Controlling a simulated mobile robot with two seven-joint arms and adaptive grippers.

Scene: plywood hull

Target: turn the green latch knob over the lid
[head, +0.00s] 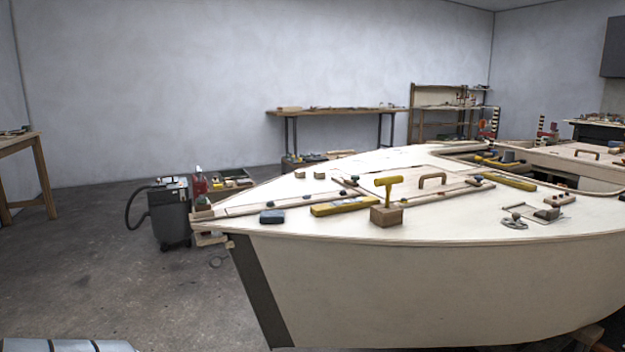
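A pale plywood lid (450,190) with a brown wooden handle (432,178) lies on the deck of the hull, right of the middle of the head view. Small dark knobs sit near the lid, one at its right end (477,179). They are too small for me to tell which, if any, is the green latch knob. A second panel with a brown handle (587,152) lies farther right. Neither of my grippers is in view.
On the plywood deck (380,233) stand a wooden block with a yellow T-shaped handle (388,186), a yellow level (343,206) and a blue-grey block (272,217). A cockpit opening lies behind at right. A grey vacuum (171,215) stands left on open floor.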

